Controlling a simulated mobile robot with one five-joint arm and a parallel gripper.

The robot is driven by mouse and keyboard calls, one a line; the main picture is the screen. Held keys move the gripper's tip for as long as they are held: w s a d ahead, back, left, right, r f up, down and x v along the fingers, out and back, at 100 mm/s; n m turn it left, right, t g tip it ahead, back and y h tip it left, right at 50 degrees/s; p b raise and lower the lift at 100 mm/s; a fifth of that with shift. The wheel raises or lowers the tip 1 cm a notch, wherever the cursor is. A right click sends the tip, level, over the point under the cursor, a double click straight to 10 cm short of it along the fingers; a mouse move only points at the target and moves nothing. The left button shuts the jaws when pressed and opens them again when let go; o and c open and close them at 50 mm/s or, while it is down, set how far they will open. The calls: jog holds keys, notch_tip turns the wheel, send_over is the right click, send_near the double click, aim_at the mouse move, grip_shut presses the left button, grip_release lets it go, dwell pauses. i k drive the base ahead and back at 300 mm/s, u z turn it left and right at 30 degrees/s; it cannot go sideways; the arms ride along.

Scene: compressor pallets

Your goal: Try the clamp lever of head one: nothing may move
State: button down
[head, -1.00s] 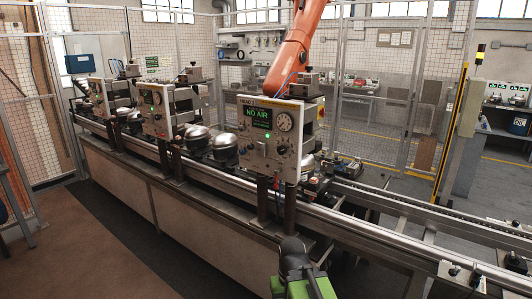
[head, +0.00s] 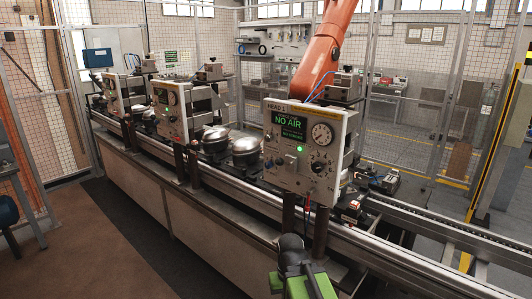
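The nearest head panel (head: 301,147), marked HEAD 1, stands on two dark posts at the line's front edge. Its screen (head: 289,126) reads NO AIR in green. It has a round gauge (head: 321,134), a lit green lamp (head: 299,149), a small light lever or switch (head: 291,161) and a dark knob (head: 320,166). I cannot tell for sure which of these is the clamp lever. My gripper (head: 293,243), dark with green parts behind it, is at the bottom centre, below the panel and apart from it. Whether its fingers are open does not show.
Two similar panels, the middle one (head: 170,112) and a farther one, stand along the conveyor (head: 405,262) to the left. Silver domed compressors (head: 246,151) sit behind. An orange robot arm (head: 328,55) stands beyond. Brown floor (head: 70,245) is open at left.

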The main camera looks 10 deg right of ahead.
aim_at(279, 161)
jog(key=z, duration=0.05)
jog(key=i, duration=0.2)
jog(key=u, duration=0.35)
jog(key=k, duration=1.3)
jog(key=u, duration=0.4)
jog(key=i, duration=1.9)
jog(key=u, duration=0.15)
